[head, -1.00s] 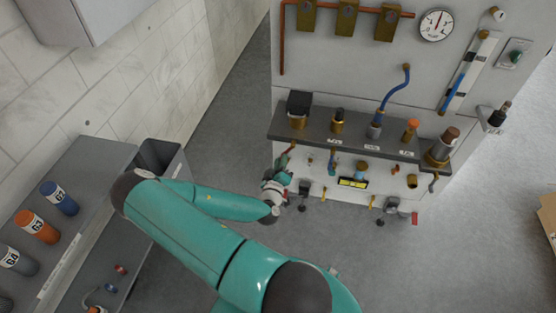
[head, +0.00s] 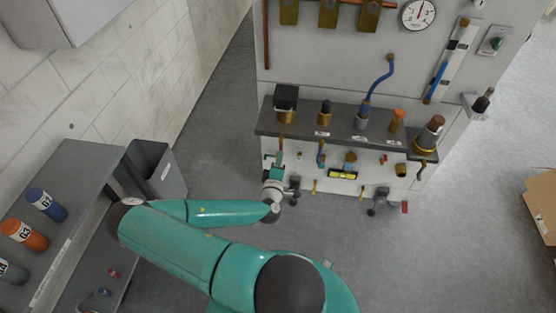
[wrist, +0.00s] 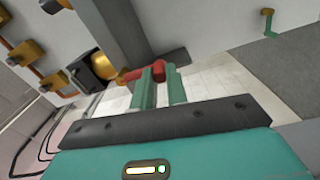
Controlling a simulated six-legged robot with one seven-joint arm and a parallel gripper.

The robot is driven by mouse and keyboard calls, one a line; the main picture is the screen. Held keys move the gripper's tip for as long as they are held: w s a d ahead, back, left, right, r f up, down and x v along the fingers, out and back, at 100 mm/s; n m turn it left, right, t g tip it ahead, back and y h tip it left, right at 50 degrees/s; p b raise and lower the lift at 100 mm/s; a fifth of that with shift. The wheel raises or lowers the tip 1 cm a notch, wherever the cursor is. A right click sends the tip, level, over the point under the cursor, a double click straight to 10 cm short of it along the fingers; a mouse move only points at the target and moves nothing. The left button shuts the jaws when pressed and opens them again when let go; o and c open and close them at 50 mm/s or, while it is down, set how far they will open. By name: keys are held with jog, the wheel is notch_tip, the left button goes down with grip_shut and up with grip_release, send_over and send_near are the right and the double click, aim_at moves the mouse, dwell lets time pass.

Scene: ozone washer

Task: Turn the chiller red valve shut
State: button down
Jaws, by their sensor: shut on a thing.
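The red valve handle (wrist: 131,75) shows in the wrist view at and behind my fingertips, below a dark shelf edge and beside a brass fitting. My gripper (wrist: 163,76) is shut on this red handle, its two green fingers on either side of it. In the head view my gripper (head: 274,164) is at the lower left of the grey panel unit, under its dark shelf (head: 338,138). The handle is mostly hidden there by my gripper and the shelf.
Small valves and a yellow level (head: 343,174) line the panel right of my gripper. Bottles and fittings stand on the shelf above. A dark bin (head: 156,168) and a grey bench (head: 72,185) stand left. A cardboard box (head: 541,205) is at far right. Floor between is clear.

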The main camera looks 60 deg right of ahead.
jog(key=shift+s, duration=0.1)
jog(key=c, duration=1.4)
grip_release()
